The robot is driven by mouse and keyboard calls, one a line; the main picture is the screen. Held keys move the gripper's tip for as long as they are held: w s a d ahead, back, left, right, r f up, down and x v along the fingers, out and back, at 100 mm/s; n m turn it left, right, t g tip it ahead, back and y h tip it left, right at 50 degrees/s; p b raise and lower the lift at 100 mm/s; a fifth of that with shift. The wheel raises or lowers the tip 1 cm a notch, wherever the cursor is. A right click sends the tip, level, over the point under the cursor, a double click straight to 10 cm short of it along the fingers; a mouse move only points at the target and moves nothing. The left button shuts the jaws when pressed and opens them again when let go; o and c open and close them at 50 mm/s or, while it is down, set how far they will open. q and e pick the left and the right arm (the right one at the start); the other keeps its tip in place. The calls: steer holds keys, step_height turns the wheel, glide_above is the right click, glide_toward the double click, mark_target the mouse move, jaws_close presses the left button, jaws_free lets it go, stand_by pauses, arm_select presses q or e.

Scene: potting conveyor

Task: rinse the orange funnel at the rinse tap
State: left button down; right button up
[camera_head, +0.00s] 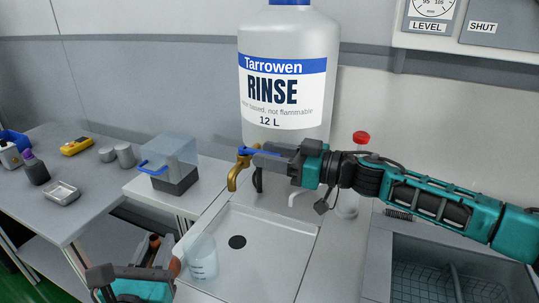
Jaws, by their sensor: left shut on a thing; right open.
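The rinse tap (237,175) is a brass spout with a blue lever, at the foot of the big white RINSE bottle (284,85). My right gripper (258,155) comes in from the right and is open at the tap, close to its blue lever; I cannot tell if they touch. My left gripper (158,256) is low in the picture, left of the basin. It is shut on an orange-brown thing, seemingly the orange funnel (176,266), mostly hidden by the gripper. The funnel is apart from the tap spout, lower and to its left.
A clear beaker (204,262) stands beside the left gripper at the left of the white basin (275,250), which has a dark drain. A clear box with a blue handle (172,158) stands left of the tap. A red-capped bottle (347,198) stands behind my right arm.

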steer(key=shift+w+a, duration=0.15)
steer(key=shift+a, duration=0.1)
jaws_close()
stand_by(0.6)
